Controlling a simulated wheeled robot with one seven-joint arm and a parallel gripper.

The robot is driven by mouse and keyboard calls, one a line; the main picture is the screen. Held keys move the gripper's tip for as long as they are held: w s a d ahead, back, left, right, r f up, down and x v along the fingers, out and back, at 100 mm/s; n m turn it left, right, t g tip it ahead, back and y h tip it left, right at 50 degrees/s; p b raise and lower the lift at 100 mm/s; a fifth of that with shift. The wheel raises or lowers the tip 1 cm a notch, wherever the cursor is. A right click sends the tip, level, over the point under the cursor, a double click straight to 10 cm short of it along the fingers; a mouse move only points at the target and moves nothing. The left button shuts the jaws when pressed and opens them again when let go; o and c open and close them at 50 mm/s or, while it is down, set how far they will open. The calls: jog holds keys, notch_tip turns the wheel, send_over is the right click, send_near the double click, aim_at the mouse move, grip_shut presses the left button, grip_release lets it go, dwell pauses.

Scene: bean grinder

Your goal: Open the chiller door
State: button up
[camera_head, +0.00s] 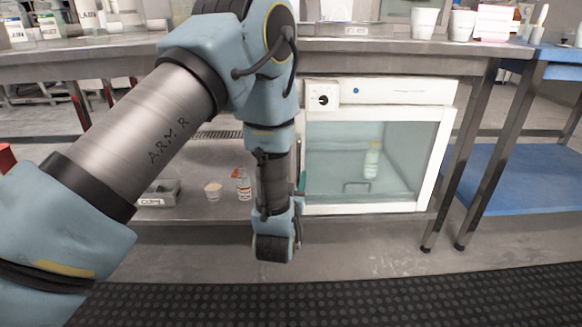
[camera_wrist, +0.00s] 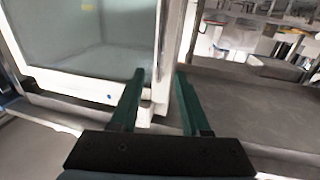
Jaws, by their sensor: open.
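The chiller (camera_head: 380,93) is a white box under the bench, with a control strip above a white-framed glass door (camera_head: 433,165). The door looks shut. A bottle (camera_head: 371,160) shows through the glass. My gripper (camera_wrist: 159,74) is open, with two green fingers. In the wrist view, the white upright edge of the door frame (camera_wrist: 172,35) lies between the fingers or just beyond them; I cannot tell whether they touch it. In the head view my arm hides most of the gripper and part of the chiller's left edge.
On the low shelf left of the chiller stand a grey box (camera_head: 160,193), a cup (camera_head: 213,191) and a small bottle (camera_head: 243,185). Bench legs (camera_head: 460,160) stand at right. The floor in front of the chiller (camera_head: 380,250) is clear.

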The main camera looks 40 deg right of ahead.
aim_at(298, 160)
jog(key=b+x, duration=0.2)
jog(key=x, duration=0.8)
jog(key=shift+w+r, duration=0.1)
jog(key=shift+w, duration=0.05)
grip_shut()
dwell(1.1)
